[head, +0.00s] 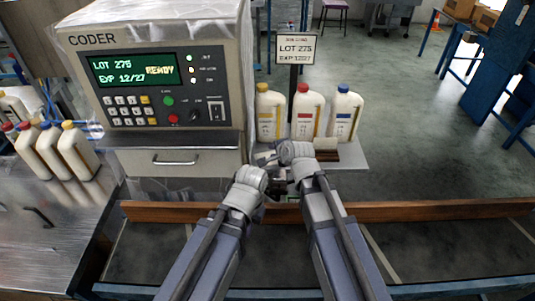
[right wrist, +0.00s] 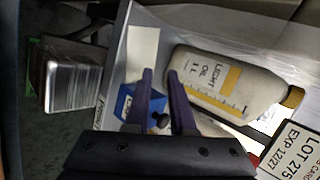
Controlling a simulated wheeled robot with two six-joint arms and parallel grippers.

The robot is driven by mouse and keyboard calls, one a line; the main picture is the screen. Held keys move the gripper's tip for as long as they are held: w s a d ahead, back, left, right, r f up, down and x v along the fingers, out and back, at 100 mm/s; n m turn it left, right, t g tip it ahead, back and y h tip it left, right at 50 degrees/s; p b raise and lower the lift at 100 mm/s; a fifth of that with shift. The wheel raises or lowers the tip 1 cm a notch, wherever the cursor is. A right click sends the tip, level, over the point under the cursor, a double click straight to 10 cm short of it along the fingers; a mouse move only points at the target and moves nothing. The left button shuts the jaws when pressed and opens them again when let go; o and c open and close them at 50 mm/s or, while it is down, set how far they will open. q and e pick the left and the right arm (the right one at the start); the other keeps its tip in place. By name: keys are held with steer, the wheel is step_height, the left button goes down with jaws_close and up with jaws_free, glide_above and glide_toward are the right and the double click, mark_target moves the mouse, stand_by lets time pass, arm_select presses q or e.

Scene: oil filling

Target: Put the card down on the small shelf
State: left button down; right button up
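The card (head: 297,49), printed "LOT 275 EXP 12/27", stands upright at the top of a dark post (head: 294,80) behind the bottles. It also shows in the right wrist view (right wrist: 294,150), cut off at the edge. The small shelf (head: 350,157) is pale and carries three bottles. My right gripper (head: 268,157) is over the shelf's front left. Its fingers (right wrist: 160,74) are apart with nothing seen between the tips. My left gripper (head: 278,186) is just below it; its fingertips are too small to read. A pale flat patch (right wrist: 143,50) lies beyond the right fingers.
A yellow-labelled bottle (head: 270,115), a red-labelled bottle (head: 307,113) and a blue-labelled bottle (head: 343,114) line the shelf. A brown block (head: 326,148) sits at its front. The coder (head: 160,75) stands left. A wooden rail (head: 430,211) crosses in front.

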steer(key=shift+s+d+r, duration=0.1)
steer(key=shift+s+r, duration=0.15)
steer(key=shift+s, duration=0.05)
step_height(320, 180, up, 8)
steer(key=s+p, duration=0.2)
steer(key=p, duration=0.6)
steer(key=shift+d, duration=0.4)
steer(key=shift+s, duration=0.1)
